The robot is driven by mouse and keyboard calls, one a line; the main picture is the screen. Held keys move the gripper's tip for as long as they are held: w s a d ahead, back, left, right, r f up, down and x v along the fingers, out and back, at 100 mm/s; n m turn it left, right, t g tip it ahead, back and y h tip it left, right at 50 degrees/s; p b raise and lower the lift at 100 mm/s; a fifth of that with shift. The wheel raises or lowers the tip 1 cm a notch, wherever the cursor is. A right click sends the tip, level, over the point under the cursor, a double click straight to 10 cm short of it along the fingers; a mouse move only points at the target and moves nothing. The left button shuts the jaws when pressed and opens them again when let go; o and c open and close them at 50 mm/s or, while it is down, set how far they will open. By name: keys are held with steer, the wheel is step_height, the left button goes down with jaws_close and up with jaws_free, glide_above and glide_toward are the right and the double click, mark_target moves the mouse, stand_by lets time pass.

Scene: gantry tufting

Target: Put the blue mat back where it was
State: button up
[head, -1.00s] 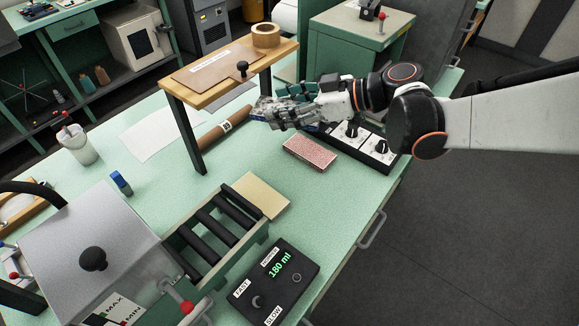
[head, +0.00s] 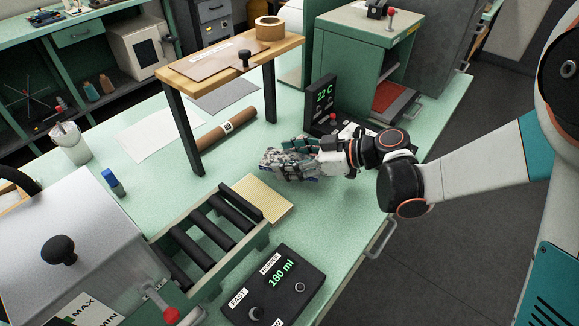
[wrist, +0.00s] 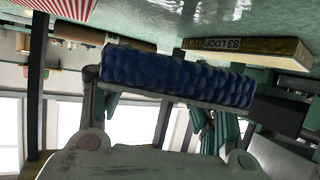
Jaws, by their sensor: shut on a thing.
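The blue mat (wrist: 178,76) is a thick, bumpy blue strip on a pale backing, seen nearly edge-on across the wrist view. My gripper (wrist: 165,90) is shut on it, with teal finger parts on both sides. In the head view my gripper (head: 280,165) is above the green bench, right of the black-legged wooden stand and beyond the yellow ribbed pad (head: 262,200). Only small blue bits of the mat (head: 315,179) show there, under my gripper; the rest is hidden.
A roller conveyor (head: 213,230) and a control box (head: 273,284) reading 180 ml stand in front. The wooden stand (head: 232,58) and brown tube (head: 225,128) are at the back left. A black box (head: 322,100) reading 22 C is behind my gripper. A green cabinet (head: 345,60) holds a red piece.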

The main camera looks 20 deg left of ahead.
step_height(320, 180, down, 2)
steer(key=shift+r, duration=0.1)
steer(key=shift+s+f, duration=0.15)
steer(key=shift+f, duration=0.4)
steer(key=o, duration=1.1)
steer(key=shift+d, duration=0.1)
steer(key=shift+o, duration=0.3)
steer(key=shift+f, duration=0.1)
